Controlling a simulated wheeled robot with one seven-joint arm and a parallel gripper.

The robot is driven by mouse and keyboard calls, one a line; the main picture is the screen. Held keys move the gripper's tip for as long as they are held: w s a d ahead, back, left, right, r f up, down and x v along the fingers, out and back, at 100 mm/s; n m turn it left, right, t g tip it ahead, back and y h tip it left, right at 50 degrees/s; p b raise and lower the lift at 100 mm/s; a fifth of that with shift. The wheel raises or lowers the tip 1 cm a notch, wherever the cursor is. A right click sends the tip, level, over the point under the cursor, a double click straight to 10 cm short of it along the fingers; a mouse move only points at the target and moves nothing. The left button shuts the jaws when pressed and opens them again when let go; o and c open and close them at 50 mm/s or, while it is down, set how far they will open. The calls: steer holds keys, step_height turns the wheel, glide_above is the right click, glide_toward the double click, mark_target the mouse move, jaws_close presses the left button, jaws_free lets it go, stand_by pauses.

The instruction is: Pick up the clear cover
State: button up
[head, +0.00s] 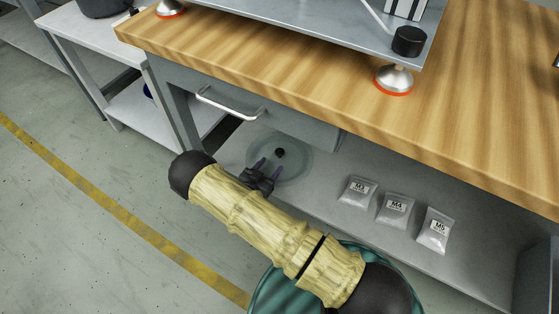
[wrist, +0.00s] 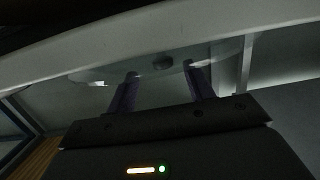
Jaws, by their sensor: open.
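The clear cover (head: 297,153) is a round, see-through disc with a dark knob (head: 280,152) at its middle. It rests on the grey lower shelf under the wooden bench. My gripper (head: 264,165) is open, with its two fingers pointing toward the knob from the near left. In the wrist view my gripper's fingers (wrist: 160,75) are spread apart, with the knob (wrist: 163,63) between and beyond their tips. The cover (wrist: 95,77) shows there as a pale band. Nothing is held. I cannot tell whether a fingertip touches the cover.
The wooden benchtop (head: 460,120) and a grey drawer (head: 240,104) with a metal handle (head: 228,106) overhang the shelf (head: 330,215). Several labelled bags (head: 396,209) lie to the right of the cover. A bench leg (head: 183,122) stands at the left.

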mark_target(276, 161)
steer(key=shift+w, duration=0.1)
steer(key=shift+w+d+f+b, duration=0.25)
steer(key=shift+w+b, duration=0.15)
steer(key=shift+b, duration=0.1)
steer(key=b+x, duration=0.3)
steer(key=shift+w+d+f, duration=0.1)
steer(key=shift+w+d, duration=0.05)
steer(key=shift+w, duration=0.2)
steer(key=shift+w+d, duration=0.1)
steer(key=shift+w, duration=0.1)
jaws_close()
